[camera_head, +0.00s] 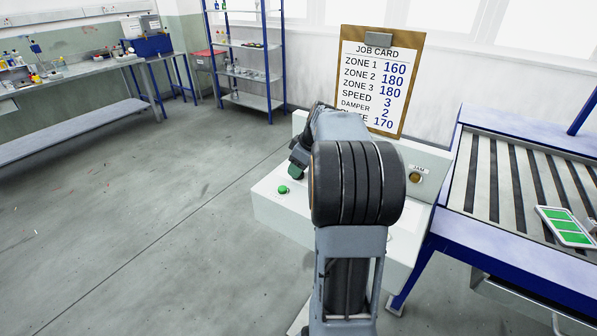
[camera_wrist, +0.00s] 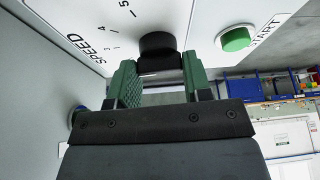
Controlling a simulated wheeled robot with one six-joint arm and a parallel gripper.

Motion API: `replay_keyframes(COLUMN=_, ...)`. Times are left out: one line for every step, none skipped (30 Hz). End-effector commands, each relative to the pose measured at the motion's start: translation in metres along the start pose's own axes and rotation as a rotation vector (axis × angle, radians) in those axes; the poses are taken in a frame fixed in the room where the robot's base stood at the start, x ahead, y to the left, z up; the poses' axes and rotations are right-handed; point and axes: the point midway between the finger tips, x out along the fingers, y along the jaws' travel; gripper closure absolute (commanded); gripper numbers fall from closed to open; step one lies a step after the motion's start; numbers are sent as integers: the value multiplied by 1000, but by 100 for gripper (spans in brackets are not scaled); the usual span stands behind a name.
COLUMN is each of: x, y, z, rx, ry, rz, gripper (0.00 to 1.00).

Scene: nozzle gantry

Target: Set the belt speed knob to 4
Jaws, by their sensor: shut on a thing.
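The belt speed knob (camera_wrist: 158,44) is black and round, on the white panel under the SPEED label in the wrist view. Printed scale numbers 3, 4 and 5 show beside it. My gripper (camera_wrist: 160,68) has its green jaws on either side of the knob and is shut on it. The knob's pointer cannot be made out, so its setting cannot be read. In the head view my arm hides the knob, and only part of my gripper (camera_head: 297,168) shows.
A green START button (camera_wrist: 236,38) sits close to the knob; it also shows in the head view (camera_head: 283,190). A job card (camera_head: 377,75) behind the panel reads SPEED 3. An amber JAM lamp (camera_head: 415,177) and a slatted conveyor (camera_head: 520,185) are at the right. Open floor lies left.

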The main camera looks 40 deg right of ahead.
Motion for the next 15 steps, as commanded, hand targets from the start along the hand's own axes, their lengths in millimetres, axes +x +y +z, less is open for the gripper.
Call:
replay_keyframes(x=2, y=-1, z=1, rx=37, ry=0, rz=16, gripper=78)
replay_keyframes(x=2, y=-1, z=1, rx=63, ry=0, rz=28, gripper=78)
replay_keyframes(x=2, y=-1, z=1, rx=98, ry=-1, rz=42, gripper=78)
replay_keyframes(x=2, y=-2, z=1, rx=124, ry=-1, rz=52, gripper=78)
replay_keyframes(x=2, y=-2, z=1, rx=151, ry=-1, rz=63, gripper=78)
replay_keyframes(x=2, y=-2, z=1, rx=185, ry=-1, rz=78, gripper=78)
replay_keyframes(x=2, y=-2, z=1, rx=210, ry=-2, rz=88, gripper=78)
replay_keyframes(x=1, y=-2, z=1, rx=236, ry=-1, rz=99, gripper=78)
replay_keyframes(x=1, y=-2, z=0, rx=270, ry=-1, rz=112, gripper=78)
replay_keyframes(x=1, y=-2, z=0, rx=293, ry=-1, rz=122, gripper=78)
replay_keyframes(x=1, y=-2, z=0, rx=316, ry=-2, rz=132, gripper=78)
replay_keyframes(x=1, y=-2, z=0, rx=347, ry=-1, rz=145, gripper=78)
replay_keyframes(x=1, y=-2, z=0, rx=369, ry=-1, rz=154, gripper=78)
replay_keyframes(x=1, y=-2, z=0, rx=391, ry=-2, rz=163, gripper=78)
replay_keyframes(x=1, y=-2, z=0, rx=420, ry=-2, rz=174, gripper=78)
